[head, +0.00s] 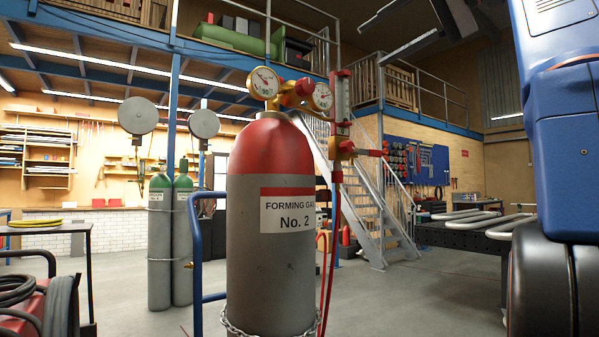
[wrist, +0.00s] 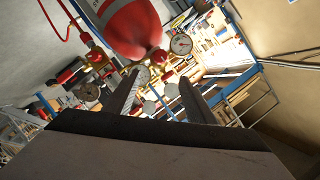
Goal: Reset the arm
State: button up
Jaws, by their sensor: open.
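My gripper (wrist: 160,100) shows in the wrist view with its two fingers apart and nothing between them. Behind the fingers is the red top of the forming gas cylinder (wrist: 135,28), with its gauges and brass valve; the wrist view is tilted. In the head view my blue and black arm (head: 570,130) stands at the right edge, and the gripper is out of that picture. The grey and red cylinder labelled "Forming Gas No. 2" (head: 270,255) stands upright in the middle, left of my arm and apart from it there.
A dark table with metal coils (head: 480,220) stands right of centre, partly behind my arm. Two green-topped cylinders (head: 170,240) stand behind at left. A red machine with black hoses (head: 40,300) is at lower left. Metal stairs (head: 370,220) rise behind. Open floor lies between.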

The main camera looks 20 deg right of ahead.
jog(key=shift+w+f, duration=0.1)
jog(key=w+a+f+m+g+h, duration=0.1)
jog(key=w+f, duration=0.1)
jog(key=f, duration=0.9)
jog(key=w+f+m+g+h, duration=0.1)
jog(key=w+f, duration=0.1)
jog(key=f, duration=0.8)
jog(key=w+a+f+m+g+h, duration=0.1)
jog(key=w+f+m, duration=0.15)
jog(key=f, duration=0.85)
jog(key=s+f+n+g+h, duration=0.1)
jog(key=s+f, duration=0.4)
jog(key=f, duration=1)
jog(key=s+a+f+n+g+h, duration=0.1)
jog(key=s+f, duration=0.4)
jog(key=f, duration=1)
jog(key=s+f+n+g+h, duration=0.2)
jog(key=s+f+n, duration=0.3)
jog(key=f, duration=1.1)
jog(key=shift+s+a+h, duration=0.2)
jog(key=shift+h, duration=0.4)
jog(key=shift+c, duration=0.6)
